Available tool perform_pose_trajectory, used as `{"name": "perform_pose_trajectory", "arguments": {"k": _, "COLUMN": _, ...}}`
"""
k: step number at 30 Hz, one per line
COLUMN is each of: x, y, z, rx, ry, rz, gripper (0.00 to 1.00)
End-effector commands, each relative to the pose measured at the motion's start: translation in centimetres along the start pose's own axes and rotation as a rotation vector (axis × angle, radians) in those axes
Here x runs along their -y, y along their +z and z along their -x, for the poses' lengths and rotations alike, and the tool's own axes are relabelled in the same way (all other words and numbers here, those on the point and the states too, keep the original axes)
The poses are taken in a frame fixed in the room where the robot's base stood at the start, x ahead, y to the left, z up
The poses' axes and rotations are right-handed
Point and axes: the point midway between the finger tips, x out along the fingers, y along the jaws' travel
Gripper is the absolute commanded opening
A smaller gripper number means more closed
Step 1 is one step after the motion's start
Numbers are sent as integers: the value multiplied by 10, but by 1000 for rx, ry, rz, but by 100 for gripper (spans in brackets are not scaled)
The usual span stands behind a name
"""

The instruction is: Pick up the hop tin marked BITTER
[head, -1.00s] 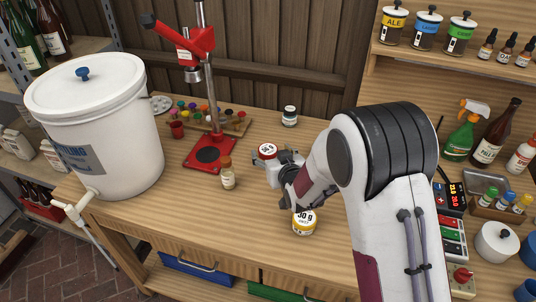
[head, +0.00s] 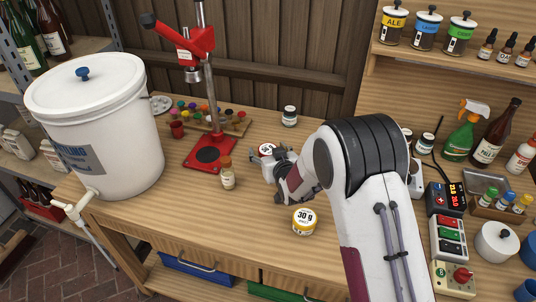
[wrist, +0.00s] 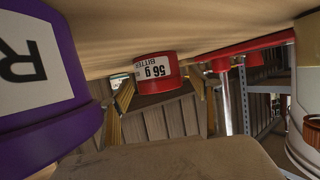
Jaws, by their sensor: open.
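The hop tin marked BITTER (wrist: 157,73) is a short red tin with a white "56 g" label. It shows upside down in the middle of the wrist view. In the head view a red-rimmed tin with a white top (head: 267,149) stands on the bench, partly covered by my gripper (head: 280,163). My gripper is open, low over the bench, close to this tin on its near right side. In the wrist view the tin shows between the two fingers, with nothing held. The exact gap to the tin is hard to tell.
A yellow 30 g tin (head: 304,221) stands in front of my gripper. A small brown-capped bottle (head: 228,178) and a red capper (head: 210,152) stand left. A dark-lidded jar (head: 289,116) is behind. A purple container (wrist: 45,80) looms close at the wrist view's left.

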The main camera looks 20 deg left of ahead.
Motion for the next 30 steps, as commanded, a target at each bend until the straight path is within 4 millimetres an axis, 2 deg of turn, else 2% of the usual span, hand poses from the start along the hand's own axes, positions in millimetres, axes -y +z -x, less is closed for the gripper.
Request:
{"name": "perform_pose_trajectory", "arguments": {"k": 18, "x": 0, "y": 0, "z": -3, "rx": 0, "ry": 0, "rz": 0, "gripper": 63}}
{"name": "perform_pose_trajectory", "arguments": {"k": 23, "x": 0, "y": 0, "z": -3, "rx": 0, "ry": 0, "rz": 0, "gripper": 21}}
{"name": "perform_pose_trajectory", "arguments": {"k": 30, "x": 0, "y": 0, "z": -3, "rx": 0, "ry": 0, "rz": 0, "gripper": 20}}
